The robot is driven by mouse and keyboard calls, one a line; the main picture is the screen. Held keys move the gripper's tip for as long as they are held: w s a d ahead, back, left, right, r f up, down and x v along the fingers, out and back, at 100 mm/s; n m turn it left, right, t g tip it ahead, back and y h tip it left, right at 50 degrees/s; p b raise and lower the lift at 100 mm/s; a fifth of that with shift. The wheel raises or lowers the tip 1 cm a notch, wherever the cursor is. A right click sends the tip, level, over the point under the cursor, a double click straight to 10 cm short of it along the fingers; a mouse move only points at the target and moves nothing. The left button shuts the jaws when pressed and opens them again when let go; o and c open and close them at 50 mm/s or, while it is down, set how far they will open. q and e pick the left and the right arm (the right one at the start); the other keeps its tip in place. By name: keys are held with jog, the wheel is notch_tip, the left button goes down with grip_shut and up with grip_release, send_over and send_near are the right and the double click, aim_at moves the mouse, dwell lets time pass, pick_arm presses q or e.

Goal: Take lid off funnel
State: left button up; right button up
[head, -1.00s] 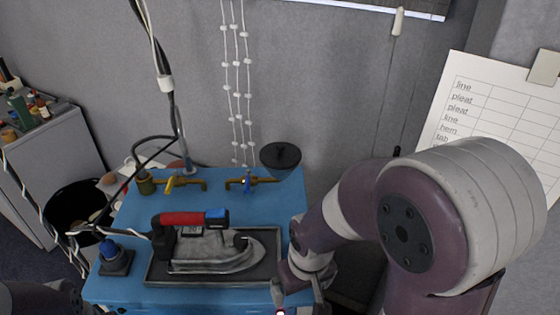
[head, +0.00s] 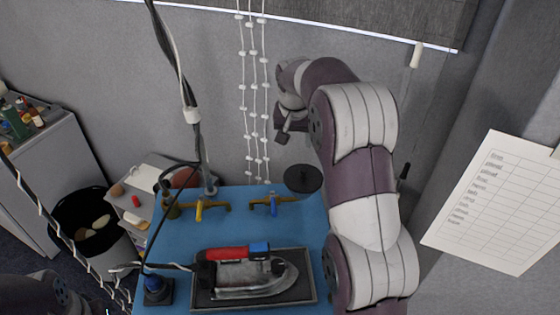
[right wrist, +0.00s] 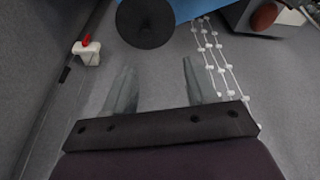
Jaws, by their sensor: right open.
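The funnel's round dark lid (head: 303,178) sits at the far right corner of the blue table, below my right gripper (head: 283,137). The funnel body under the lid is mostly hidden. My left gripper is out of view; only part of that arm shows at the lower left.
The blue table (head: 225,227) holds a yellow-handled tap (head: 204,208), a blue-handled tap (head: 270,205) and an iron (head: 247,275) on a dark tray (head: 306,292). White beaded cords (head: 254,90) hang against the wall. A black bin (head: 92,222) stands left.

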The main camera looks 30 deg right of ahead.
aim_at(304, 169)
jog(key=shift+m, duration=0.4)
jog(key=d+f+p, duration=0.1)
jog(key=f+p, duration=0.3)
jog(key=f, duration=0.1)
jog(key=d+f+p, duration=0.1)
jog(key=f+p, duration=0.1)
jog(key=f, duration=0.1)
jog(key=shift+w+d+f+p, duration=0.1)
jog(key=shift+d+p, duration=0.25)
jog(key=shift+p, duration=0.05)
jog(key=p+x, duration=0.1)
jog(key=x, duration=0.2)
jog(key=shift+a, duration=0.1)
jog(key=shift+s+d+f, duration=0.3)
jog(key=shift+s+d, duration=0.05)
jog(key=shift+d, duration=0.05)
jog(key=c, duration=0.6)
jog(key=shift+w+a, duration=0.15)
jog(key=c, duration=0.5)
jog(key=shift+w+a, duration=0.1)
jog(key=shift+a, duration=0.05)
grip_shut()
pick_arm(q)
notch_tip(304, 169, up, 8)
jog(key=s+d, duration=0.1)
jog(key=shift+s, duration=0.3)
